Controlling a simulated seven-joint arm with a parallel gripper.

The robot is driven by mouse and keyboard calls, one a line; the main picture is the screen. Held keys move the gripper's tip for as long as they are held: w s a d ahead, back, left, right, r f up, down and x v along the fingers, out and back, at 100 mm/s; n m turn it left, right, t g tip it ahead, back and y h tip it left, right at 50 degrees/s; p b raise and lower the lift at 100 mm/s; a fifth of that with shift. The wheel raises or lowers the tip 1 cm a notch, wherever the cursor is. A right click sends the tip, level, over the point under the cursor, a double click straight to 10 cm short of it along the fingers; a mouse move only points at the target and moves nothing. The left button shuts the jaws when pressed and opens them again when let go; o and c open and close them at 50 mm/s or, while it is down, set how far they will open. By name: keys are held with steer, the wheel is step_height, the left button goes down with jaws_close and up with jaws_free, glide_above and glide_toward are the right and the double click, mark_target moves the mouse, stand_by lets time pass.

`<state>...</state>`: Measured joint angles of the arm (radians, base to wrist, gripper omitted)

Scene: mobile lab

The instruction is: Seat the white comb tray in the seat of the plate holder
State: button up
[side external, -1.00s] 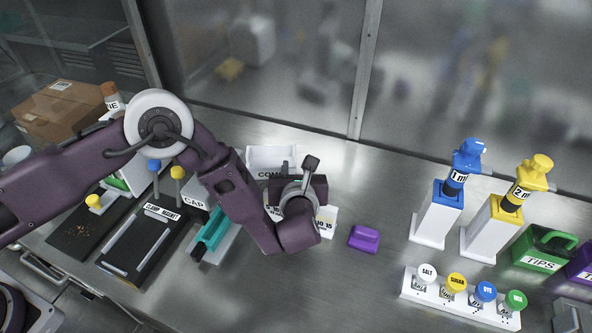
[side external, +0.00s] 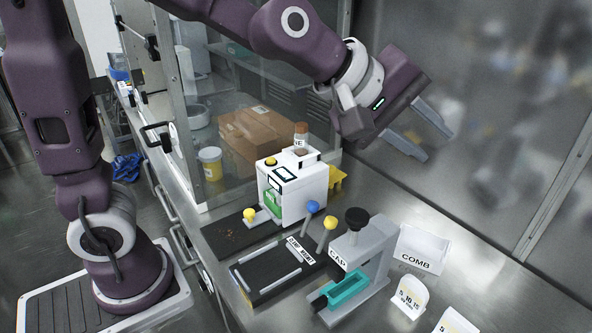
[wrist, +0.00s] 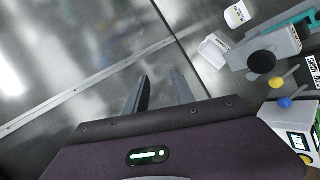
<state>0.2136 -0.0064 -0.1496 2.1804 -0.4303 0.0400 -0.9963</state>
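A white open-topped tray labelled COMB (side external: 422,252) stands on the steel bench at the right, behind the small white numbered cards; it also shows in the wrist view (wrist: 213,51). A black plate with grey rails (side external: 262,285) and a white label lies on the bench; I cannot tell whether this is the plate holder. My gripper (side external: 437,147) is raised well above the bench, near the glass back wall, its two grey fingers apart with nothing between them. In the wrist view, my gripper (wrist: 160,74) also shows empty. The tray is apart from the fingers.
A grey CAP stand (side external: 362,250) with a black knob and teal block stands between plate and tray. Blue (side external: 313,207) and yellow (side external: 330,222) ball-topped levers rise beside it. A white machine (side external: 292,185) stands behind. White numbered cards (side external: 411,297) stand at the front right.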

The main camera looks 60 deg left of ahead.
steer(key=s+a+f+m+g+y, duration=0.1)
steer(key=s+a+m+g+y, duration=0.1)
steer(key=s+a+m, duration=0.6)
steer(key=s+a, duration=0.2)
steer(key=s, duration=0.5)
steer(key=shift+s+f, duration=0.15)
steer(key=shift+f, duration=0.25)
steer(key=o, duration=0.4)
steer(key=s+a+f+m, duration=0.1)
steer(key=s, duration=0.2)
steer(key=s+a+f+m+g+y, duration=0.1)
steer(key=s+a, duration=0.1)
steer(key=s, duration=0.1)
steer(key=s+a+f+m+g+y, duration=0.1)
steer(key=s+a+f+m, duration=0.1)
steer(key=s, duration=0.1)
steer(key=shift+s+a, duration=0.2)
steer(key=shift+s, duration=0.15)
steer(key=o, duration=1)
steer(key=shift+o, duration=0.7)
steer(key=shift+r, duration=0.1)
